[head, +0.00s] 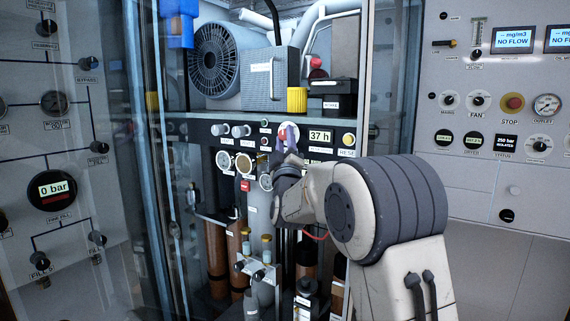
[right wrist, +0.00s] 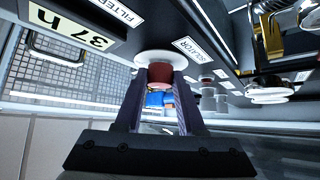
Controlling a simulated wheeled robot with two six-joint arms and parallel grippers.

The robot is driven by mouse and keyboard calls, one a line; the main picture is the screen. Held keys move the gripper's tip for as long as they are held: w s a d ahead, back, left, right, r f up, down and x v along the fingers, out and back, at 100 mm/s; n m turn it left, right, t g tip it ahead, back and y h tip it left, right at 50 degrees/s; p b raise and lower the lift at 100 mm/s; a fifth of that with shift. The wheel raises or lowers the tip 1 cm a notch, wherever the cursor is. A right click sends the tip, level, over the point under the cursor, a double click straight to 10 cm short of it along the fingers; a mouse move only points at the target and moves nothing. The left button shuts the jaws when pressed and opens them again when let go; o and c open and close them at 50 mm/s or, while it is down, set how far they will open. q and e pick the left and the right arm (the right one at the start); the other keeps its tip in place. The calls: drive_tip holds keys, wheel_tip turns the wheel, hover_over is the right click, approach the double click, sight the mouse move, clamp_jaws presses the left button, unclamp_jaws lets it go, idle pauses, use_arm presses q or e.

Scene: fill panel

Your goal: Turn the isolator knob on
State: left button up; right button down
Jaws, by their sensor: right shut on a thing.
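The isolator knob is a dark red knob (right wrist: 160,73) on a round white base (right wrist: 152,57), seen in the right wrist view. A label (right wrist: 193,50) ending in "LATOR" sits beside it. My right gripper (right wrist: 160,98) is shut on the knob, with one finger on each side. In the head view my right gripper (head: 286,138) reaches the dark control strip left of the "37 h" display. The fingers and wrist hide most of the knob there, so its turn angle cannot be told. My left gripper is not in view.
Above the strip is a shelf with a grey fan unit (head: 216,58) and a yellow cap (head: 297,100). Round gauges (head: 243,162) and brown cylinders (head: 216,255) sit below. A glass door edge (head: 165,180) stands at left. The "37 h" display (head: 320,136) is close to the gripper.

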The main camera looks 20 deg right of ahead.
drive_tip(key=shift+w+a+f+m+g+h+b, duration=0.1)
drive_tip(key=shift+m+g+h+b, duration=1.1)
drive_tip(key=shift+m+h, duration=1.4)
drive_tip(key=shift+w+a+m+g+h+b, duration=0.1)
drive_tip(key=shift+m+g+h+b, duration=0.75)
drive_tip(key=shift+m+h+b, duration=1.65)
drive_tip(key=shift+w+f+m+g+h+b, duration=0.1)
drive_tip(key=shift+m+g+h+b, duration=0.25)
drive_tip(key=shift+m+g+h, duration=2.15)
drive_tip(key=m+t, duration=0.2)
drive_tip(key=m, duration=0.1)
drive_tip(key=shift+r+y, duration=0.1)
drive_tip(key=shift+y, duration=0.2)
drive_tip(key=c, duration=0.5)
unclamp_jaws()
